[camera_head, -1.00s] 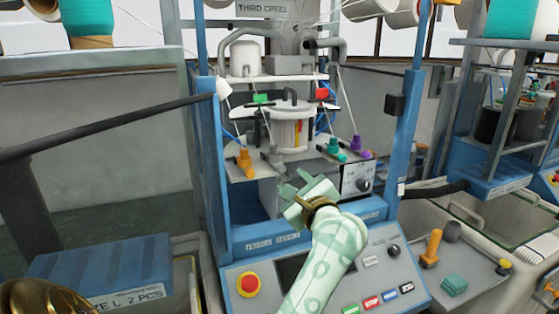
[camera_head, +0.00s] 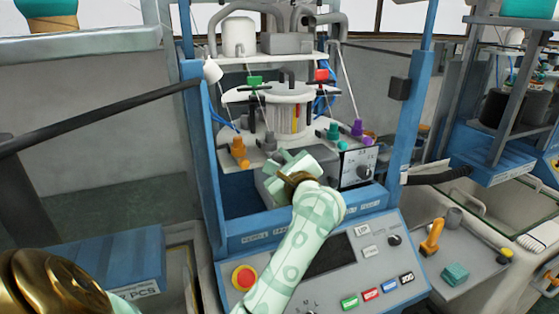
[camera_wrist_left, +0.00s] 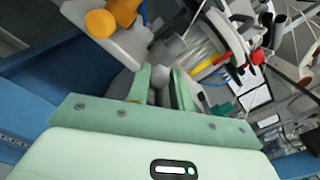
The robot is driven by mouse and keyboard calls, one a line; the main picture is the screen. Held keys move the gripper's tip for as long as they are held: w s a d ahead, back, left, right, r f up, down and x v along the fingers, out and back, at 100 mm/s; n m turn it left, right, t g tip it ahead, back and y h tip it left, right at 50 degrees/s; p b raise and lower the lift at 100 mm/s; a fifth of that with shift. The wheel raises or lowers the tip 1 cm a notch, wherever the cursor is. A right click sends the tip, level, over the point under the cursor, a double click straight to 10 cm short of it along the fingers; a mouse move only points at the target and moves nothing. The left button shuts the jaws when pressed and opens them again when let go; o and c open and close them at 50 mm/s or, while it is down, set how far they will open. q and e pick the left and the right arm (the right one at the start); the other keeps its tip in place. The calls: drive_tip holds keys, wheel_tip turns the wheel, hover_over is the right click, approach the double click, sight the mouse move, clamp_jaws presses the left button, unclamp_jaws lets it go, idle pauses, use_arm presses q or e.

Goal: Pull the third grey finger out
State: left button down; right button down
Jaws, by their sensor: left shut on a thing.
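The knitting machine's clear cylinder (camera_head: 288,112), with coloured strips inside, stands in the middle of the head view. My left gripper (camera_head: 283,160), pale green, is just below it, against the machine's front. In the left wrist view its two jaws (camera_wrist_left: 161,82) are closed on a small grey piece, which looks like a grey finger. Grey rounded ends (camera_wrist_left: 168,47) show just past the jaw tips, under the cylinder. The jaws hide most of the held piece, and I cannot tell which finger in the row it is. My right gripper is out of view.
An orange cone piece (camera_head: 239,148) stands left of the cylinder, and purple (camera_head: 358,128) and teal ones stand right. Blue frame posts flank the machine. The control panel (camera_head: 330,257) with a red button slopes below. A side tray (camera_head: 455,262) lies at the right.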

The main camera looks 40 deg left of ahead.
use_arm(q)
drive_tip(key=v, duration=0.3)
drive_tip(key=shift+d+f, duration=0.1)
drive_tip(key=c, duration=1.2)
unclamp_jaws()
drive_tip(key=shift+c, duration=0.2)
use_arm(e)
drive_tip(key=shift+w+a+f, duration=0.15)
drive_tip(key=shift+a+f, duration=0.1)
use_arm(q)
drive_tip(key=shift+b, duration=0.3)
